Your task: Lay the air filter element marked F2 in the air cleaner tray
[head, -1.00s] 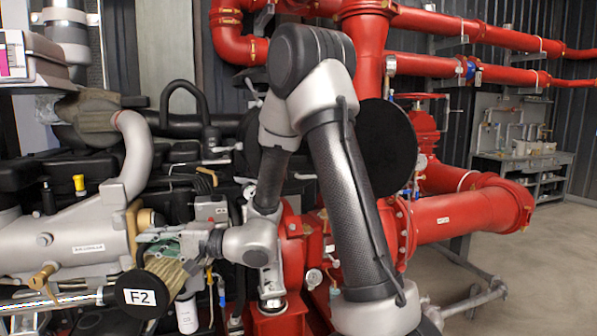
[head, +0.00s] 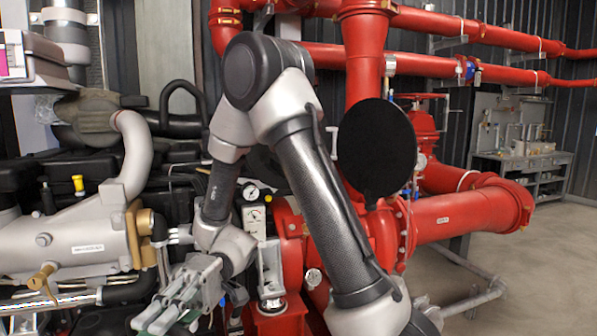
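My gripper (head: 165,312) is at the bottom left, low beside the engine, with its fingers pointing down and to the left. The fingers look spread, with pale greenish pads, and I see nothing between them. The fingertips come close to the bottom edge of the picture. The air filter element marked F2 is not visible now; it may be behind the gripper or below the picture. I cannot make out the air cleaner tray.
A grey cylinder with a brass flange (head: 140,235) lies left of my gripper. Red pump casing (head: 292,245) and pipes stand to the right. Gauges (head: 252,192) sit just above the gripper. Open floor (head: 545,260) lies at the far right.

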